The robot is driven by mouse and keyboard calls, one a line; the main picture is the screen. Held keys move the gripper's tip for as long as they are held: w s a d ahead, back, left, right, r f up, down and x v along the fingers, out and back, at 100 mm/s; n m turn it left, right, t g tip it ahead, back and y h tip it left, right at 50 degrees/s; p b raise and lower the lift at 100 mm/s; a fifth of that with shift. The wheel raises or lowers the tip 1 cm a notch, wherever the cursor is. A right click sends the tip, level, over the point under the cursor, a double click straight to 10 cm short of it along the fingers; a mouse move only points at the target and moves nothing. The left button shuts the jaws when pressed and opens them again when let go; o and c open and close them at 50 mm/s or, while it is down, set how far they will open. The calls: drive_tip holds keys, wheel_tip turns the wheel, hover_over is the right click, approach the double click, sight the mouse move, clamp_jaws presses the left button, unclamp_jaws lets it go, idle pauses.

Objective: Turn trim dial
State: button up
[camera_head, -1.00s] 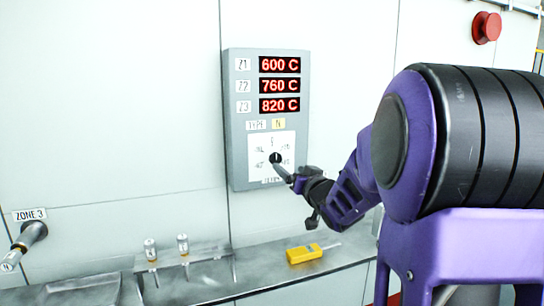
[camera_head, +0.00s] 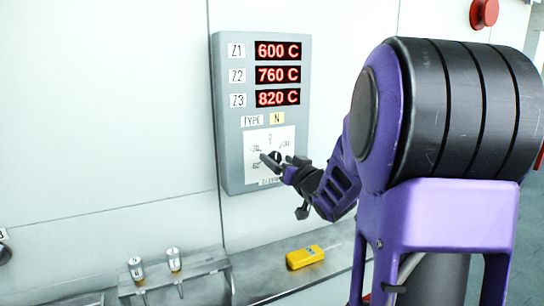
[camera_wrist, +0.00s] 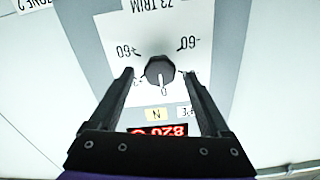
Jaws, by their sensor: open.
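The trim dial (camera_wrist: 159,72) is a black faceted knob on a white scale plate (camera_wrist: 185,28), which reads upside down in the wrist view. Its white mark points to the 0. In the head view the dial is a dark spot (camera_head: 275,156) low on the grey control panel (camera_head: 226,150), partly covered by my gripper (camera_head: 282,164). My gripper is open, and in the wrist view its two fingertips (camera_wrist: 158,73) stand on either side of the dial with gaps on both sides. I cannot tell how far they are from the plate.
Red displays (camera_head: 277,75) read 600, 760 and 820 C above the dial. A steel ledge (camera_head: 255,280) below holds a yellow handheld device (camera_head: 305,257). Two small cylinders (camera_head: 136,268) stand on a rack to its left. A red button (camera_head: 484,12) is at upper right.

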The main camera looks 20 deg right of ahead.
drive_tip(key=shift+w, duration=0.2)
clamp_jaws()
idle(0.5)
